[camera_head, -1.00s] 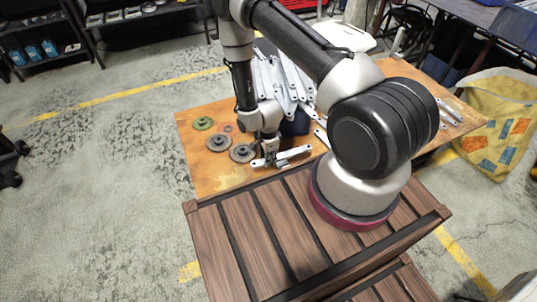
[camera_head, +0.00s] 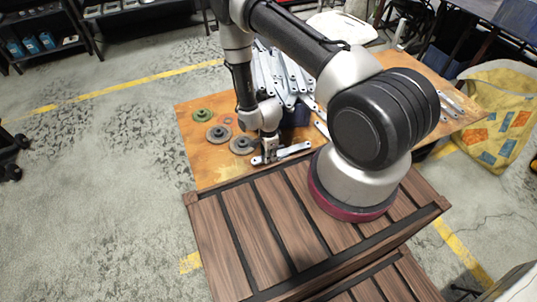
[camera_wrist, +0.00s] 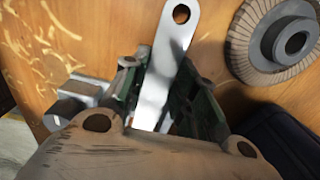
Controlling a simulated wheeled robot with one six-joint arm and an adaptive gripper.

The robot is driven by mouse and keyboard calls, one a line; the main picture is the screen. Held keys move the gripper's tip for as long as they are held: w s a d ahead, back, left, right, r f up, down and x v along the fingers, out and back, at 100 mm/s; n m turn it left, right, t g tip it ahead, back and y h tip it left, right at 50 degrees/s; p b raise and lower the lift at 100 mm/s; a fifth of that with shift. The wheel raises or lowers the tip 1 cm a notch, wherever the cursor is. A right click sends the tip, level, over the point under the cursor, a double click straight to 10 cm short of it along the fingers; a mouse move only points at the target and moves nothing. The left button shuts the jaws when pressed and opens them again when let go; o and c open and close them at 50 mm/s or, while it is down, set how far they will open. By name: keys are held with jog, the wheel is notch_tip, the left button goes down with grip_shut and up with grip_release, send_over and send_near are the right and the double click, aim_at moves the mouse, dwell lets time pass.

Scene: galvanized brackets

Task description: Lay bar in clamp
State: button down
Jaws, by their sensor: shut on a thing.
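A flat galvanized bar (camera_head: 294,150) with a hole near its rounded end is at the front edge of the wooden table. My gripper (camera_head: 268,157) is shut on it, fingers pointing down. In the wrist view the bar (camera_wrist: 174,40) runs up between the two dark fingers (camera_wrist: 160,95). A small grey metal block with a round end (camera_wrist: 80,95) sits left of the fingers and may be the clamp. My fingers hide where the bar and this block meet, so I cannot tell whether they touch.
A slatted crate (camera_head: 230,240) is in front.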

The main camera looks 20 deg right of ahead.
jog(key=c, duration=1.1)
grip_release()
jog(key=shift+o, duration=0.2)
notch_tip(320, 180, up, 12)
